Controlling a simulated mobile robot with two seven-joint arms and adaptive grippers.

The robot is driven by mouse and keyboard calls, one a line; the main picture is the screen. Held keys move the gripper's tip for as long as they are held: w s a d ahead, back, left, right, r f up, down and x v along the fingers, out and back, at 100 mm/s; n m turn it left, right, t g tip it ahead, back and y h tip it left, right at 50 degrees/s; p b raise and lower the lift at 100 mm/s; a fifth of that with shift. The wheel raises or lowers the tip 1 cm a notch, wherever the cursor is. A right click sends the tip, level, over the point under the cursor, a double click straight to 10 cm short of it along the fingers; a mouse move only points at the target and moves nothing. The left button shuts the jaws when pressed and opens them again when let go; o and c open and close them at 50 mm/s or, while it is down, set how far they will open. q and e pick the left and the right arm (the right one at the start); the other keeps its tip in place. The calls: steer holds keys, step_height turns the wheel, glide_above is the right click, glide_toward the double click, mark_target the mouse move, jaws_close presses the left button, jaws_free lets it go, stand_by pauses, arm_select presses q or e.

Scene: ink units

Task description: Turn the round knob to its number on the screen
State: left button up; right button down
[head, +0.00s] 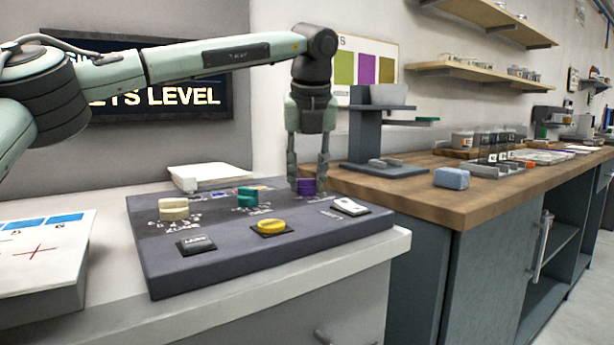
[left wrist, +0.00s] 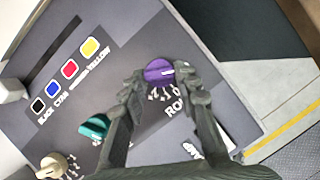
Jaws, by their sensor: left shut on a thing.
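The purple knob (head: 306,187) stands at the right back of the dark control panel (head: 160,265). It also shows in the left wrist view (left wrist: 158,70), above printed numbers and a label starting "RO", the rest hidden by a finger. My left gripper (head: 307,180) points down and is shut on the purple knob, one finger on each side. The teal knob (head: 247,196) and the cream knob (head: 173,208) stand to its left, clear of the fingers. The screen (head: 170,97) on the wall is partly covered by my left arm; "LEVEL" is readable, but no number. My right gripper is out of view.
A white board (head: 40,260) lies at left. A wooden counter (head: 460,190) with a blue block (head: 451,178) stands at right.

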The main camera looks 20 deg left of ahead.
arm_select(q)
steer(key=o, duration=1.2)
steer(key=shift+c, duration=0.2)
steer(key=shift+r, duration=0.1)
steer(key=v, duration=1.2)
steer(key=shift+s, duration=0.1)
